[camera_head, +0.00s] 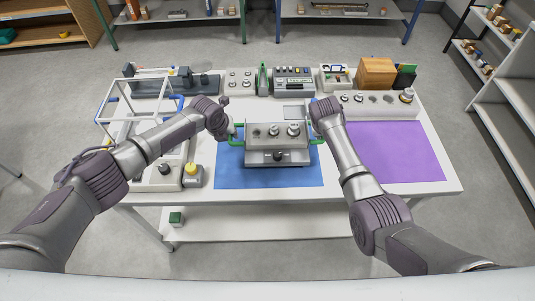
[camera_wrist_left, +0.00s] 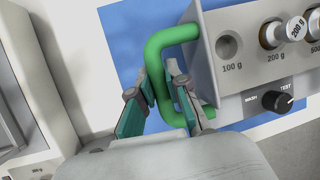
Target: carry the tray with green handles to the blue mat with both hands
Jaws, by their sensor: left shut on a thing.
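The grey tray (camera_head: 277,158) has green handles, holds metal weights and has a black knob on its front. In the head view it is over the rear part of the blue mat (camera_head: 270,178); whether it touches the mat is unclear. My left gripper (camera_head: 233,130) is at its left handle. In the left wrist view the fingers of that gripper (camera_wrist_left: 162,92) are shut around the green handle (camera_wrist_left: 172,36), beside the 100 g slot. My right gripper (camera_head: 318,122) is at the right handle, its fingers mostly hidden by its own wrist.
A purple mat (camera_head: 395,152) lies to the right. Behind the tray stand a grey instrument (camera_head: 293,82), a weight rack (camera_head: 378,103) and a wooden box (camera_head: 376,73). A clear-walled frame (camera_head: 112,108) and a yellow-topped block (camera_head: 192,176) are at the left. The blue mat's front strip is clear.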

